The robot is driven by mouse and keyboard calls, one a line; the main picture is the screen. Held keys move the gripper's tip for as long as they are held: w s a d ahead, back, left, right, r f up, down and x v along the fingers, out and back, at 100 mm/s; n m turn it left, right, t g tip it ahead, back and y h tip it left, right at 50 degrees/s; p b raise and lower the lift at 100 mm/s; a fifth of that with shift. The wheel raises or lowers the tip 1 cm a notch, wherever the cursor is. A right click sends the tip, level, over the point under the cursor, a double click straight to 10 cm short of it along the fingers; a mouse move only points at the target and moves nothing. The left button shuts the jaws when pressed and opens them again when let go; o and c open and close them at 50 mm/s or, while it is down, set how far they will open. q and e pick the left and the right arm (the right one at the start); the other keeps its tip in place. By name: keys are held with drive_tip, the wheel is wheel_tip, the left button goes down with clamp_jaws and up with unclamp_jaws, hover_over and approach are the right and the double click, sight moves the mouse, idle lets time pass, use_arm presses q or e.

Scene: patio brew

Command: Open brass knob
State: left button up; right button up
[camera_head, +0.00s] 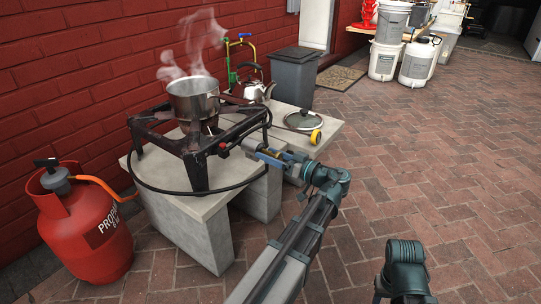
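My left gripper (250,148) reaches leftward to the front right corner of the dark burner stand (186,150). Its tips are close to a small red part (223,147) on the stand's front corner. I cannot tell whether they touch it, or whether the fingers are open or shut. No knob is clearly seen as brass at this size; the gripper and the stand's leg may hide it. A steaming steel pot (194,98) stands on the burner. Part of my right arm shows at the lower right, but its gripper is out of view.
A red propane cylinder (88,240) stands at the left, with an orange hose (100,183). The burner rests on a concrete bench (200,222). A kettle (256,91), a glass lid (303,120) and a yellow roll (316,137) are beyond my gripper. Brick floor is open at the right.

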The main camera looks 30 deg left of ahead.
use_arm(q)
drive_tip(key=s+d, duration=0.1)
drive_tip(key=d, duration=1.2)
drive_tip(key=shift+d, duration=0.4)
drive_tip(key=shift+a, duration=0.1)
